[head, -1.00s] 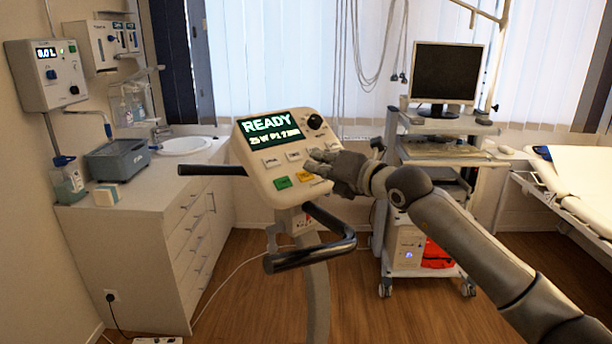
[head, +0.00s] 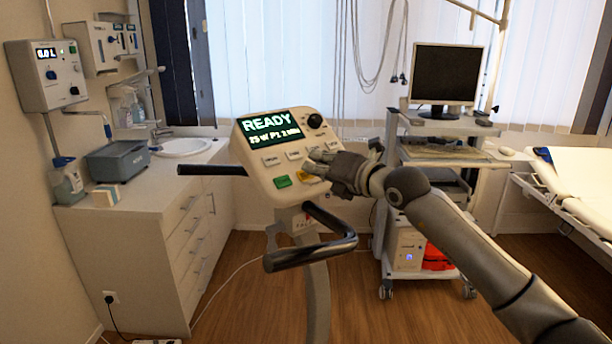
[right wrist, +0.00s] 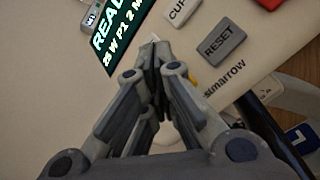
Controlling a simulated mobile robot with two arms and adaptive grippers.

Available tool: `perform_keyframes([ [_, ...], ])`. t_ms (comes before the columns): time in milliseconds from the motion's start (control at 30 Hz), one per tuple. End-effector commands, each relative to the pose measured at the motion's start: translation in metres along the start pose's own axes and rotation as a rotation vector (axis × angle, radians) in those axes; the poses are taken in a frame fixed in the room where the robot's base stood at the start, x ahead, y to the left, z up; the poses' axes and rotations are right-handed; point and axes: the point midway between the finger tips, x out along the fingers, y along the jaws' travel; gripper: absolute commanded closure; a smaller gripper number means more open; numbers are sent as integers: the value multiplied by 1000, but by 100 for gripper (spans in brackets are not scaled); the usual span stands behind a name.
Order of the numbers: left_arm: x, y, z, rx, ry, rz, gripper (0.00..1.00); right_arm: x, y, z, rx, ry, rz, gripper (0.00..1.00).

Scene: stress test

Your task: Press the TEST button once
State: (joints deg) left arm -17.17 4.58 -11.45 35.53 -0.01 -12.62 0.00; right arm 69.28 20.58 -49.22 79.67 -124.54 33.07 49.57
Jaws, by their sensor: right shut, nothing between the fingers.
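The cream control panel (head: 262,178) has a screen reading READY (head: 268,123), buttons and a dark knob. A green button (head: 283,181) and a yellow button (head: 306,178) sit on its lower part, under a row of pale buttons (head: 271,161). I cannot read a TEST label on any button. My right gripper (head: 313,159) is shut and empty over the panel's right side, partly covering buttons. In the right wrist view its fingertips (right wrist: 154,48) are close to the panel, near a RESET button (right wrist: 221,42) and a CUFF button (right wrist: 181,10). Contact cannot be told. My left gripper is not in view.
Black handlebars (head: 318,250) stick out below the panel. A trolley with a monitor (head: 445,75) stands behind to the right, with a bed (head: 575,185) beyond. A counter with a sink (head: 185,147) is at the left. Open floor (head: 260,290) lies around the stand.

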Motion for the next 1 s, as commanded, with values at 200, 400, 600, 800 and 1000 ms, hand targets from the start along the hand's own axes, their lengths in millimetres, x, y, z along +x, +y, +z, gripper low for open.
perform_keyframes([
  [200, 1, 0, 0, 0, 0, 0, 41, 1, -1, -1, 0, 0, 0, 100],
  [400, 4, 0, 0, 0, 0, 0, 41, 2, -2, -2, 1, 0, 0, 100],
  [600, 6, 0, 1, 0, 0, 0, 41, 4, -3, -3, 0, 0, 0, 100],
  [800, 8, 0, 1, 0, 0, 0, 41, 6, -5, -5, 0, 1, 0, 100],
  [1000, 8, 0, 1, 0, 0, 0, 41, 6, -4, -5, 0, 1, -1, 100],
])
